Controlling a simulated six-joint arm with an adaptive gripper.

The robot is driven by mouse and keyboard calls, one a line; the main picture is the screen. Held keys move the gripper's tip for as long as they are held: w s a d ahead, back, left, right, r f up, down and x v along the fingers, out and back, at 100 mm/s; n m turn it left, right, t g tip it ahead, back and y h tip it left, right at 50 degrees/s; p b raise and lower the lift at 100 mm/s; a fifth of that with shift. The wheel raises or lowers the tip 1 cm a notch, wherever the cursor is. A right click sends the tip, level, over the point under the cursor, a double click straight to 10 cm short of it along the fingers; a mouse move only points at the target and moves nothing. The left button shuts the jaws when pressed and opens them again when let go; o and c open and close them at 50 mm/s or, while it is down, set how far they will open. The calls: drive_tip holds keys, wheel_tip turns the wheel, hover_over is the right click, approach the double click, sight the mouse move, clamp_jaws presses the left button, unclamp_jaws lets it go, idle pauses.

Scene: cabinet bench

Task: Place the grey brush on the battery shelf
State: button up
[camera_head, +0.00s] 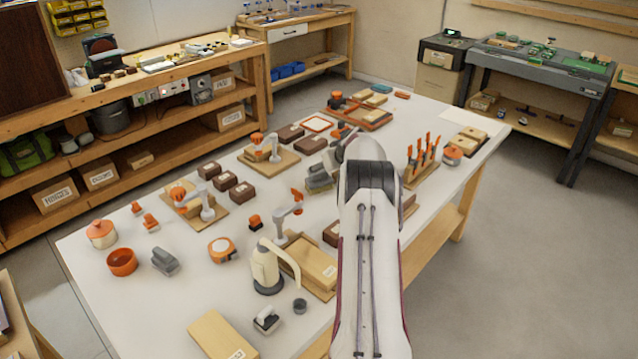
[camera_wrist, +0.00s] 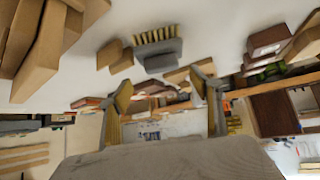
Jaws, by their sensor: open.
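The grey brush shows in the wrist view as a grey block (camera_wrist: 160,62) with a row of yellowish bristles, lying on the white table (camera_wrist: 215,25). In the head view, a grey object left of my arm (camera_head: 320,180) appears to be this brush. My gripper (camera_wrist: 163,92) is open, its two fingers apart with nothing held between them. The brush is beyond the fingertips and not touched. In the head view my arm partly hides the gripper. A wooden shelf unit (camera_head: 225,85) stands at the left; I cannot tell which level is the battery shelf.
The bench is crowded: dark boxes (camera_head: 222,181), an orange bowl (camera_head: 122,262), a cream kettle-like pot (camera_head: 265,265) and a rack of orange-handled tools (camera_head: 422,165). Labelled cardboard boxes (camera_head: 55,195) stand on the shelves. The floor right of the bench is clear.

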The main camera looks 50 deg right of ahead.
sight(320, 173)
drive_tip(key=shift+f, duration=0.1)
drive_tip(key=shift+a+x, duration=0.1)
drive_tip(key=shift+x, duration=0.7)
drive_tip(key=shift+a+x, duration=0.15)
drive_tip(key=shift+x, duration=1.65)
drive_tip(key=c, duration=1.4)
wheel_tip(320, 173, up, 10)
